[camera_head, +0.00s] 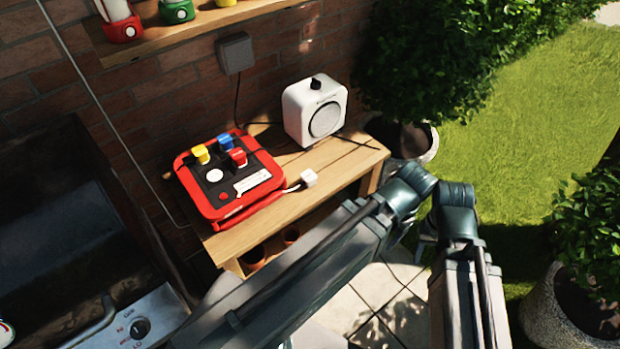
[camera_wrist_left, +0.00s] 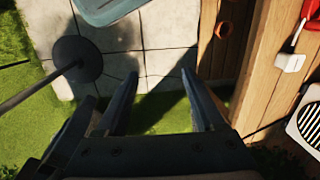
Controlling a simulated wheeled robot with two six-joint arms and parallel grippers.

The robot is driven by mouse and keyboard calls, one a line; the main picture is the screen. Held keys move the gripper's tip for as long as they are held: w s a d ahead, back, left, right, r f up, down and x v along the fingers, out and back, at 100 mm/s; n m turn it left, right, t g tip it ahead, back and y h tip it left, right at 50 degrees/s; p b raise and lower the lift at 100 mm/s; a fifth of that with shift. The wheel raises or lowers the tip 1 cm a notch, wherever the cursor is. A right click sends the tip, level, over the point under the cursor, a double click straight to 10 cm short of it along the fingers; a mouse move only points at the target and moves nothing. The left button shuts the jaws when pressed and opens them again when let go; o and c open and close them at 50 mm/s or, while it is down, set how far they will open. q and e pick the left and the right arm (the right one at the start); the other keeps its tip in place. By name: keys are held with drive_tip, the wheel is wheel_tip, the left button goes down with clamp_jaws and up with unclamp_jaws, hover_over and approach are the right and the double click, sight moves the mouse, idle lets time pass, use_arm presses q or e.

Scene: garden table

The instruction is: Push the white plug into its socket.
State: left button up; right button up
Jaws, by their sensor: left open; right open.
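The white plug (camera_head: 309,178) lies on the wooden table, right of the red case (camera_head: 231,214), with a short white lead between them. It also shows at the right of the left wrist view (camera_wrist_left: 290,62). The case's dark top carries yellow, blue and red blocks and a white disc (camera_head: 214,175). I cannot tell which part is the socket. My left gripper (camera_wrist_left: 160,95) is open and empty above the paving in front of the table, apart from the plug. I cannot make out my right gripper's fingers in the head view; large links of mine cover the lower middle.
A white speaker (camera_head: 316,110) stands on the table (camera_head: 345,155) at the back right. A grey box (camera_head: 235,53) is on the brick wall. A grill (camera_head: 140,325) stands at left. Bushy planters stand at right. Bare table wood lies in front of the plug.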

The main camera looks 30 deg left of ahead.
use_arm(q)
drive_tip(key=shift+o, duration=1.2)
drive_tip(key=w+a+m, duration=0.4)
drive_tip(key=w+a, duration=0.1)
drive_tip(key=w, duration=0.1)
drive_tip(key=shift+r, duration=0.2)
drive_tip(key=m+h+p, duration=0.1)
drive_tip(key=m, duration=1.3)
hover_over(308, 174)
drive_tip(key=shift+a+r+m, duration=0.1)
drive_tip(key=shift+r+m, duration=0.2)
drive_tip(key=shift+r, duration=0.15)
drive_tip(key=shift+f, duration=0.1)
wheel_tip(308, 174, down, 9)
drive_tip(key=b, duration=0.8)
drive_tip(key=shift+r, duration=0.2)
drive_tip(key=shift+r, duration=0.1)
